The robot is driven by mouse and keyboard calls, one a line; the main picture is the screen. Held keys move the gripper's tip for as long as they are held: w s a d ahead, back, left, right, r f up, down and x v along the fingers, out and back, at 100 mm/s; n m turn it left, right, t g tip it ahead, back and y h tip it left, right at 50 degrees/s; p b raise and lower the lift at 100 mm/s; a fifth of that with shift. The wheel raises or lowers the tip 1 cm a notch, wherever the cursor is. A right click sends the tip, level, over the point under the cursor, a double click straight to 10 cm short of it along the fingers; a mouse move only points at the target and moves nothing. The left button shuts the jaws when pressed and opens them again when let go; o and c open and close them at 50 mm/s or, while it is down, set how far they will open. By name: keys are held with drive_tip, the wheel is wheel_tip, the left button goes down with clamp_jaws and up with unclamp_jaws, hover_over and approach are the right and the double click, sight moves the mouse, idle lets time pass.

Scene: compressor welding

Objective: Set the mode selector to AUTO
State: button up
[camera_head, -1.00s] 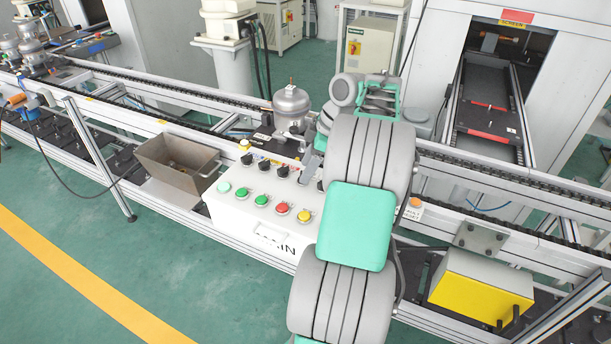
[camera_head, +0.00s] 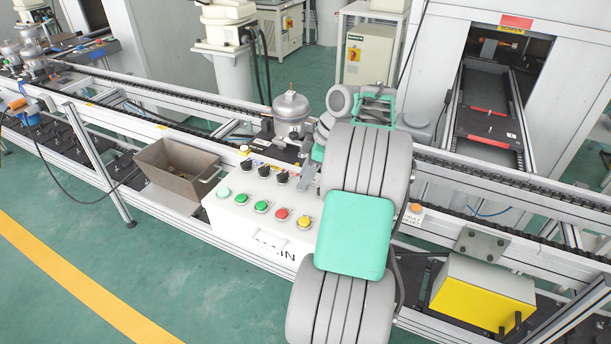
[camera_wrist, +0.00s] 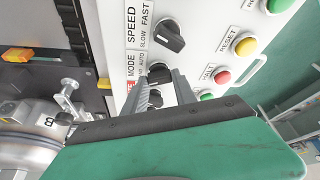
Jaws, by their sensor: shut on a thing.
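The white control panel (camera_head: 235,215) is mounted on the front of the conveyor line. In the wrist view the MODE selector (camera_wrist: 159,73) is a black knob beside a label on which MODE and AUTO can be read. My gripper (camera_wrist: 161,77) is shut on this knob, one grey finger on each side. The fingers partly hide it, so its exact pointer setting is hard to tell. The SPEED knob (camera_wrist: 169,37), marked SLOW and FAST, is just above it. In the head view my arm covers the panel's right end and the gripped knob.
The panel carries more black knobs (camera_head: 264,169) and several coloured buttons (camera_head: 261,207). A silver compressor (camera_head: 291,108) stands on the line close behind my gripper. A brown metal bin (camera_head: 172,166) sits left of the panel, and a yellow box (camera_head: 482,295) is at the right.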

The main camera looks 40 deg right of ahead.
drive_tip(key=shift+f+m+b, duration=0.1)
drive_tip(key=shift+m+b, duration=0.2)
drive_tip(key=shift+b, duration=0.05)
clamp_jaws()
drive_tip(key=m+t+h+b, duration=0.1)
drive_tip(key=m+b, duration=0.1)
drive_tip(key=m, duration=0.1)
drive_tip(key=shift+s+a+b, duration=0.1)
drive_tip(key=shift+a+b, duration=0.1)
drive_tip(key=shift+b, duration=0.15)
drive_tip(key=shift+a+m+h+b, duration=0.1)
drive_tip(key=shift+m+h+b, duration=0.5)
drive_tip(key=shift+m, duration=0.75)
drive_tip(key=shift+a+m+h+b, duration=0.1)
drive_tip(key=shift+m+h+b, duration=0.3)
drive_tip(key=shift+m+b, duration=0.7)
drive_tip(key=shift+m+p, duration=0.3)
drive_tip(key=shift+m, duration=0.05)
drive_tip(key=o, duration=1.1)
unclamp_jaws()
drive_tip(key=p+v, duration=0.1)
drive_tip(key=v, duration=0.7)
drive_tip(key=shift+s, duration=0.1)
